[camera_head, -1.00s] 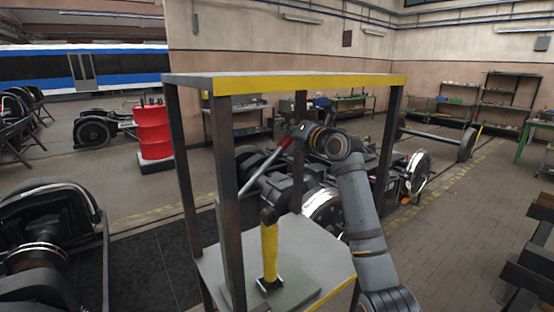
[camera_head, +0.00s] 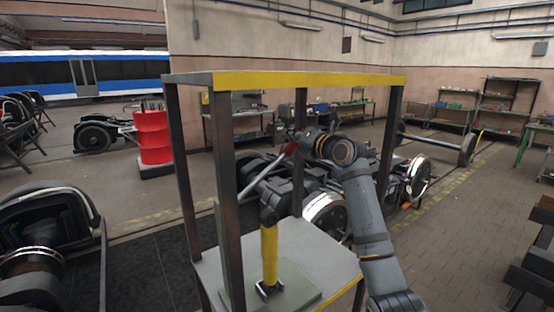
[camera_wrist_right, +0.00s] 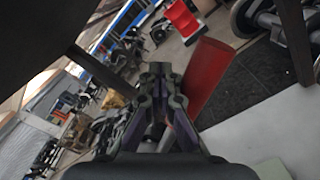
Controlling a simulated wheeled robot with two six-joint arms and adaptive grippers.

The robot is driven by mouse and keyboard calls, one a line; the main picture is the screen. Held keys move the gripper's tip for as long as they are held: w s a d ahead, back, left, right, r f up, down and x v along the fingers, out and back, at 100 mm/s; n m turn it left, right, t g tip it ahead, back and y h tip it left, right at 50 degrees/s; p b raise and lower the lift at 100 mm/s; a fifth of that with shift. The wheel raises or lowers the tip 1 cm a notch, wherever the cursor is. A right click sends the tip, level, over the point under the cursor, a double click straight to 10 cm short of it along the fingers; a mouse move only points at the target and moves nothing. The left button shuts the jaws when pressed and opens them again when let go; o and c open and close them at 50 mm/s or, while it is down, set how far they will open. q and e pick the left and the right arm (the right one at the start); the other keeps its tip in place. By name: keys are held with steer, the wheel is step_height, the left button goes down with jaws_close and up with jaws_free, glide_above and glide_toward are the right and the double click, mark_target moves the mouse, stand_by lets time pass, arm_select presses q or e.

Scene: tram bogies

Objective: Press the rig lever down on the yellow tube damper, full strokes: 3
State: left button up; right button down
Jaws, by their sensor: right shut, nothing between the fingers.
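The yellow tube damper (camera_head: 269,252) stands upright on a plate inside the rig frame (camera_head: 225,190) in the head view. The rig lever (camera_head: 262,172) is a silver bar sloping up to the right from the damper's top, with a red grip (camera_head: 290,148) at its far end. My right gripper (camera_head: 298,140) is at the red grip, its fingers small and partly hidden there. In the right wrist view the closed, empty fingers (camera_wrist_right: 160,72) lie beside the large red grip (camera_wrist_right: 210,80). I cannot tell whether they touch it. My left gripper is not in view.
The rig's yellow-edged top beam (camera_head: 310,80) passes above my right arm, and posts stand around it. A bogie (camera_head: 325,212) stands behind the rig. A red drum (camera_head: 153,135) is at the left. Shelves line the back wall.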

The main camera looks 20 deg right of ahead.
mark_target(299, 145)
steer(key=shift+w+d+f+b, duration=0.1)
steer(key=shift+d+f+b, duration=0.2)
steer(key=shift+f+b, duration=0.15)
steer(key=shift+w+d+f+b, duration=0.1)
steer(key=shift+d+f+b, duration=0.2)
steer(key=shift+f, duration=0.2)
steer(key=shift+d, duration=0.1)
steer(key=shift+f, duration=0.15)
steer(key=shift+w+d+f+b, duration=0.1)
steer(key=shift+d+f+b, duration=0.1)
steer(key=shift+f+b, duration=0.25)
steer(key=shift+w+d+f+b, duration=0.15)
steer(key=shift+d+f+b, duration=0.2)
steer(key=shift+f+b, duration=0.2)
steer(key=shift+w+d+f+b, duration=0.15)
steer(key=shift+d+f+b, duration=0.2)
steer(key=shift+f+b, duration=0.2)
steer(key=shift+f, duration=0.15)
